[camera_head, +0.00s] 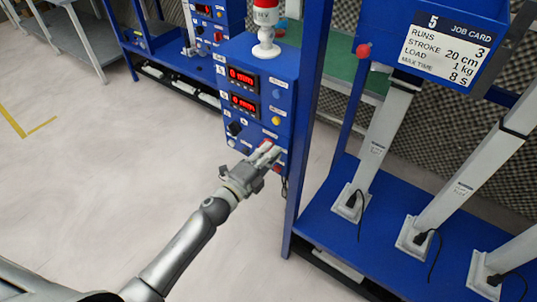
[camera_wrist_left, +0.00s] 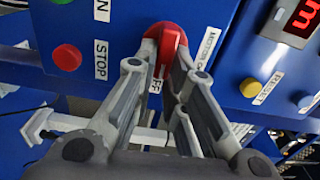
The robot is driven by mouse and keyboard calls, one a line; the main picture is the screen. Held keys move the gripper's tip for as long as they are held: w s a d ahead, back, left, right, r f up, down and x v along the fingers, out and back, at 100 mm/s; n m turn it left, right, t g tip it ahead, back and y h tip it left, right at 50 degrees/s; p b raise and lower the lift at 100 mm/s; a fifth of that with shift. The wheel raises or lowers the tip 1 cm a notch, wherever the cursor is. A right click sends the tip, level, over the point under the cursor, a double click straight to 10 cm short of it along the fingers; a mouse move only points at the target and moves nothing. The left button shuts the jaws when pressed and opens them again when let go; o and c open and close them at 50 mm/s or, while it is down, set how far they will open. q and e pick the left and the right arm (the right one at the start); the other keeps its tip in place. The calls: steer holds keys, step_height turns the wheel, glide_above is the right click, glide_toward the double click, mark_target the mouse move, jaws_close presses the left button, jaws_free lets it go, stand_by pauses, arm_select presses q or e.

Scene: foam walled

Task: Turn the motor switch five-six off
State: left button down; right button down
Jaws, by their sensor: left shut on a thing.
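The motor switch is a red rotary knob (camera_wrist_left: 168,48) on the blue control box (camera_head: 262,75). In the left wrist view it sits between my left fingertips, beside a label reading MOTOR and one ending in FF, partly hidden by a finger. My left gripper (camera_wrist_left: 165,62) is shut on this red knob. In the head view my left gripper (camera_head: 268,152) reaches the lower front of the box and hides most of the knob. My right gripper does not show.
The box carries two red displays (camera_head: 243,78), a yellow button (camera_wrist_left: 250,88) and a red STOP button (camera_wrist_left: 67,57). A blue frame post (camera_head: 310,110) stands right of the box. A job card (camera_head: 447,48) hangs upper right. Open floor (camera_head: 90,150) lies left.

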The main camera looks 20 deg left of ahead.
arm_select(q)
steer(key=shift+f, duration=0.1)
stand_by(0.5)
steer(key=c, duration=1.5)
jaws_free()
steer(key=v, duration=1.2)
